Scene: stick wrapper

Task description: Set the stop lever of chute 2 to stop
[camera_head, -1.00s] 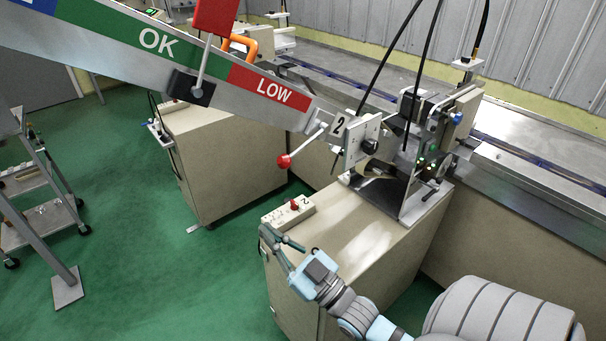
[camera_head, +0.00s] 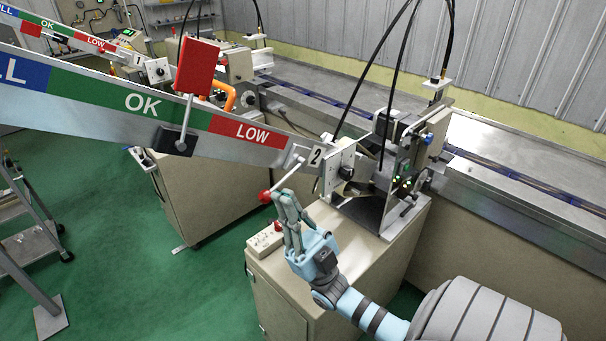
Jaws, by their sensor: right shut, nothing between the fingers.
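The stop lever (camera_head: 287,181) of chute 2 is a thin metal rod with a red ball knob (camera_head: 265,197). It slants down and left from its pivot beside the white number plate "2" (camera_head: 316,157). My right gripper (camera_head: 283,196) points up, shut and empty, just right of the red knob. Its fingertips overlap the lower rod and knob edge in the picture; I cannot tell whether they touch. My left gripper is not in view.
The chute (camera_head: 90,95), with blue, green OK and red LOW bands, slopes down to the machine. A red plate (camera_head: 196,66) stands on it. The beige cabinet (camera_head: 345,250) carries a switch box (camera_head: 265,241). A similar chute 1 (camera_head: 60,32) is behind.

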